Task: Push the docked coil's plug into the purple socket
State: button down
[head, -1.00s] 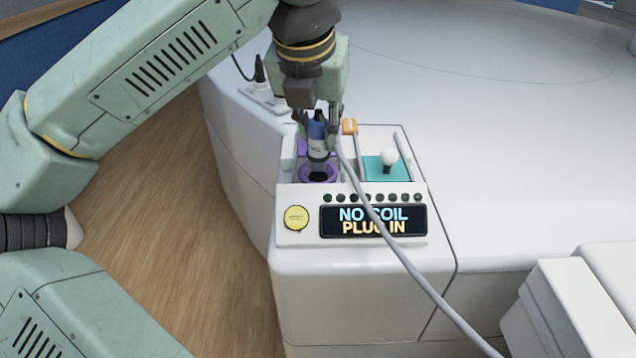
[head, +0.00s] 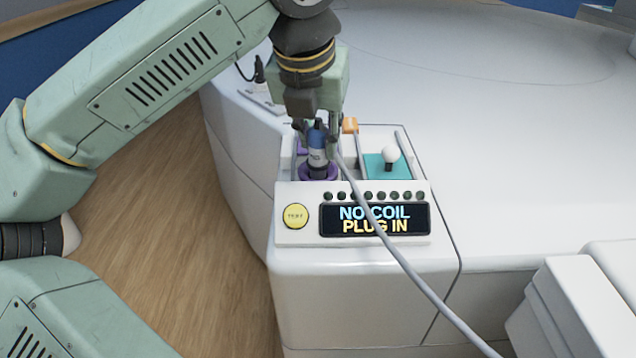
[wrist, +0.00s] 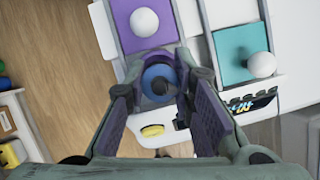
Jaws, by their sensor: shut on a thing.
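My gripper (head: 318,127) is shut on the plug (head: 317,148), a blue and pale cylinder held upright. Its grey cable (head: 400,258) runs down to the lower right. The plug's lower end is at the purple socket (head: 319,174), whose ring shows around it; how deep it sits cannot be told. In the wrist view the plug's round blue top (wrist: 158,82) shows between the fingers. The display (head: 375,220) reads "NO COIL PLUG IN".
Beside the socket is a teal panel (head: 376,168) with a white-knobbed lever (head: 390,157). An orange piece (head: 350,125) stands behind. A yellow button (head: 295,216) sits left of the display. In the wrist view a purple panel (wrist: 125,15) carries a white ball (wrist: 144,22).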

jog(key=shift+f+b, duration=0.5)
jog(key=shift+f, duration=0.15)
jog(key=c, duration=1.3)
grip_release()
jog(key=v, duration=1.2)
